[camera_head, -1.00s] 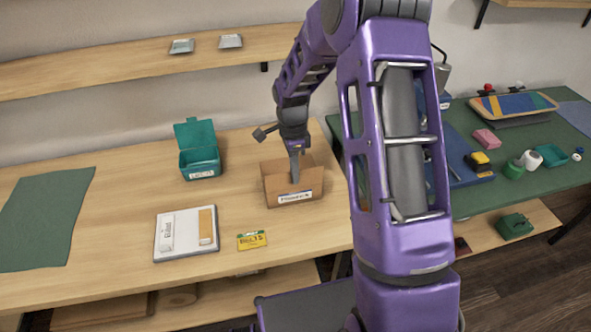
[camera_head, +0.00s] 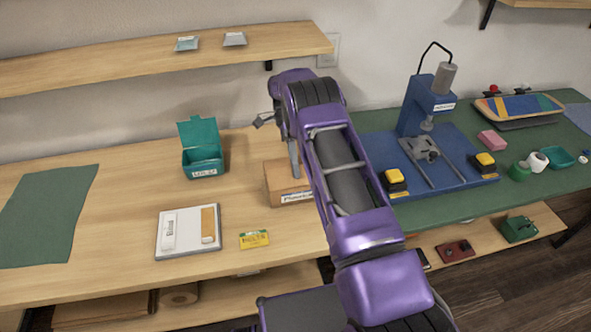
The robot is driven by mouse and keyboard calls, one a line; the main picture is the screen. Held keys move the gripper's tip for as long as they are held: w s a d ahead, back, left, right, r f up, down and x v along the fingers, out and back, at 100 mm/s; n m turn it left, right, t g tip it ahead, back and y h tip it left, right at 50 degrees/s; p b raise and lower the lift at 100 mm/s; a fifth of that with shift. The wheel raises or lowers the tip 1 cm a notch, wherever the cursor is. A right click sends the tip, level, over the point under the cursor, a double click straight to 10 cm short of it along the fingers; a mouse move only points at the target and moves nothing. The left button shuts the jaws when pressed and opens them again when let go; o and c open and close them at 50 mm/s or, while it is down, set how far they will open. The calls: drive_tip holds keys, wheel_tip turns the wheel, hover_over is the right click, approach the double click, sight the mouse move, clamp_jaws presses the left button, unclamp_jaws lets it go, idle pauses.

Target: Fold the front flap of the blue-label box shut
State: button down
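The brown cardboard box (camera_head: 275,188) stands on the wooden bench, with a white label (camera_head: 296,197) low on its front face. I cannot make out blue on the label. The box's left part shows, and my arm covers its right part and much of its top. I cannot tell how its front flap lies. My gripper (camera_head: 295,174) points down at the top of the box, its tip at or just above it. I cannot tell whether it touches, or whether the fingers are open or shut.
A teal open-lidded bin (camera_head: 203,163) stands left of the box. A white tray (camera_head: 188,245) and a yellow card (camera_head: 254,239) lie in front. A blue press (camera_head: 425,105) stands on the green mat at right. The bench's left-middle is clear.

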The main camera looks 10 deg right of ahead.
drive_tip(key=shift+w+f+g, duration=0.1)
drive_tip(key=shift+f+g, duration=0.05)
drive_tip(key=shift+g, duration=0.25)
idle(0.3)
drive_tip(key=c, duration=1.1)
unclamp_jaws()
drive_tip(key=shift+o, duration=0.2)
drive_tip(key=shift+r, duration=0.2)
